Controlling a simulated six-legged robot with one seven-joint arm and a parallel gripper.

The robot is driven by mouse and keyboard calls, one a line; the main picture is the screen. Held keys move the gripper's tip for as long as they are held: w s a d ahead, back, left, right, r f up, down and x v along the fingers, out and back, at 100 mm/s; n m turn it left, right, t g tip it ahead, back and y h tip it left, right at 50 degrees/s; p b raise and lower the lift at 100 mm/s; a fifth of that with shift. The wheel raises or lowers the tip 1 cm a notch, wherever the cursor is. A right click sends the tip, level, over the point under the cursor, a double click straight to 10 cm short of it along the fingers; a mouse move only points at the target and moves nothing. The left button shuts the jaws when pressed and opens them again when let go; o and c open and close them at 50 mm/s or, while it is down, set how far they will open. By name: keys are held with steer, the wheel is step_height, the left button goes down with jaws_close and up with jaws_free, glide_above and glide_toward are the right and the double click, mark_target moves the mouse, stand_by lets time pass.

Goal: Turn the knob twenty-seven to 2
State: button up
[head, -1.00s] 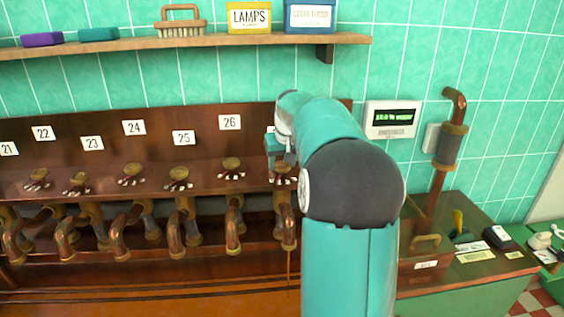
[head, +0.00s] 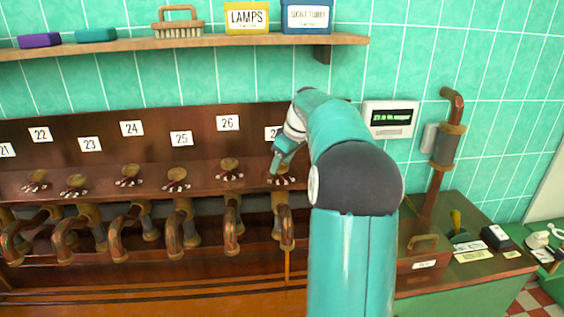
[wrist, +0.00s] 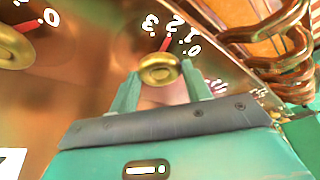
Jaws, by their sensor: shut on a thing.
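Knob twenty-seven is the brass knob (wrist: 158,70) in the middle of the wrist view. Its red pointer lies toward the 2 on the white scale printed beside it. My gripper (wrist: 160,76) has one finger on each side of the knob and is shut on it. In the head view the same knob (head: 281,168) is at the right end of the row, partly behind my gripper (head: 276,166). The number plate (head: 271,133) above it is partly covered by my arm. A thin orange stream (head: 287,265) runs below its spout.
Knob twenty-six (head: 229,166) stands to the left, with other knobs further along. Bent copper spouts (head: 233,230) hang below the row. A wall display (head: 391,116) shows green text too small to read. A shelf (head: 190,42) runs above.

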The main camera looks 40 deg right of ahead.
stand_by(0.4)
steer(key=o, duration=1)
steer(key=v, duration=1.3)
steer(key=shift+s+d+r, duration=0.1)
steer(key=shift+s+r, duration=0.1)
steer(key=shift+r, duration=0.15)
